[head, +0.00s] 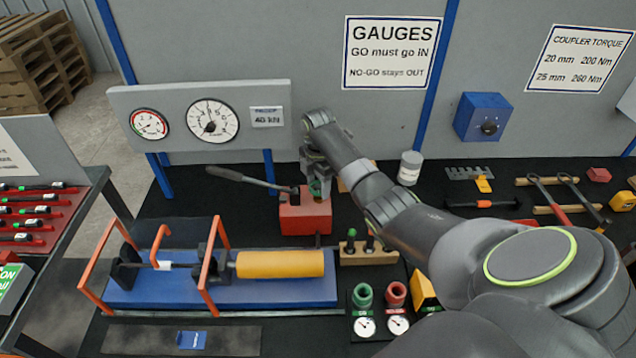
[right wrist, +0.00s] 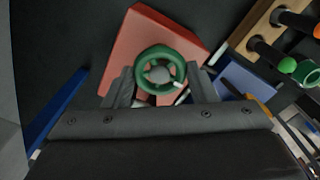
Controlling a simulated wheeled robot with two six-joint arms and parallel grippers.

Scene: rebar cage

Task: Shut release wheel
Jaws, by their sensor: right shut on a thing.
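The release wheel is a small green handwheel with spokes (right wrist: 161,73) on top of a red pump block (right wrist: 140,40). In the head view the red block (head: 305,217) stands on the bench below the gauge panel, and the wheel (head: 319,187) is partly hidden by my gripper. My right gripper (right wrist: 158,88) comes down from above, its two fingers on either side of the wheel, shut on it. It also shows in the head view (head: 316,176). A pump handle (head: 245,178) reaches left from the block. My left gripper is not in view.
A panel with two dials (head: 208,120) stands behind the block. In front is a blue test bed (head: 180,293) with a yellow cylinder (head: 280,264) and orange guards. A grey cup (head: 410,168) stands behind my right arm.

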